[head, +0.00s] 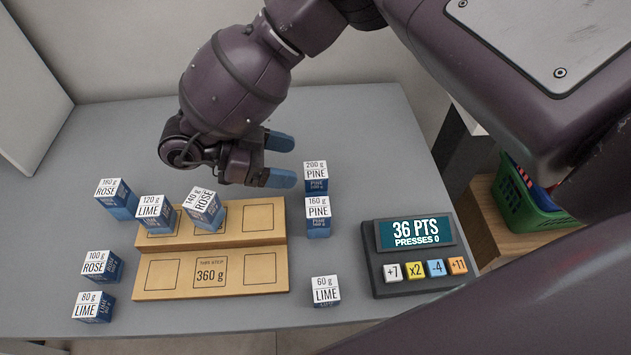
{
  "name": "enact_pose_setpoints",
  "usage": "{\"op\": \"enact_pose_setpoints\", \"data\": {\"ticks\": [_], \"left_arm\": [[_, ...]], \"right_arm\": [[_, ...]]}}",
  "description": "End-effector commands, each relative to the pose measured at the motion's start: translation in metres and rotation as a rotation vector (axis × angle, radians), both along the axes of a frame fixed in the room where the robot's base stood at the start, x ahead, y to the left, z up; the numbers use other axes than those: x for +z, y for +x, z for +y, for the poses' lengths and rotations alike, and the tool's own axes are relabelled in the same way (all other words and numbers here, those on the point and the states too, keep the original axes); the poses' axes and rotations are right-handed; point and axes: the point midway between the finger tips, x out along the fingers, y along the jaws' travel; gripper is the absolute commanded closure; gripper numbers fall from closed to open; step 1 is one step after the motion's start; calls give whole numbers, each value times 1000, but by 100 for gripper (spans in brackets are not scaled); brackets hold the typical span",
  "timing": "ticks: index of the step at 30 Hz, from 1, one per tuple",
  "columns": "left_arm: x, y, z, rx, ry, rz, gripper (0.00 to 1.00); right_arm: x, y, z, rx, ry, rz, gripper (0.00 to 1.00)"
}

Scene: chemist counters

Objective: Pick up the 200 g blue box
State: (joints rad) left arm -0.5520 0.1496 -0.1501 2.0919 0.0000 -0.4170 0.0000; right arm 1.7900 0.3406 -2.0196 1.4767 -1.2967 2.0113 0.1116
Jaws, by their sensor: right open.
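The 200 g blue box (316,185), with a white top marked PINE, stands upright on the grey counter, right of the wooden stand. My right gripper (282,160) is open and empty. Its two blue-tipped fingers point right, towards the box, with a small gap between the fingertips and it. My left gripper is not in view.
A 160 g PINE box (318,225) stands just in front. Several boxes stand left. A keypad (420,255) reads 36 PTS. The counter's back right is clear.

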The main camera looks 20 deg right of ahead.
Motion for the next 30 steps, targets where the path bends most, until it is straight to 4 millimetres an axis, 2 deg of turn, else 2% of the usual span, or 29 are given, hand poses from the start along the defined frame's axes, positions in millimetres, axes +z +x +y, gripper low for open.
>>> {"op": "enact_pose_setpoints", "data": {"ticks": [11, 21, 28, 30], "left_arm": [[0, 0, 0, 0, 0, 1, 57], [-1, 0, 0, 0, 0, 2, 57], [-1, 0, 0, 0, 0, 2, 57], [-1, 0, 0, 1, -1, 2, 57]], "right_arm": [[-11, -8, -20, -2, 2, 3, 26], [-30, -20, -54, -1, 2, 1, 26], [-32, -20, -55, -1, 2, 1, 26], [-32, -20, -55, -1, 2, 1, 37]]}}
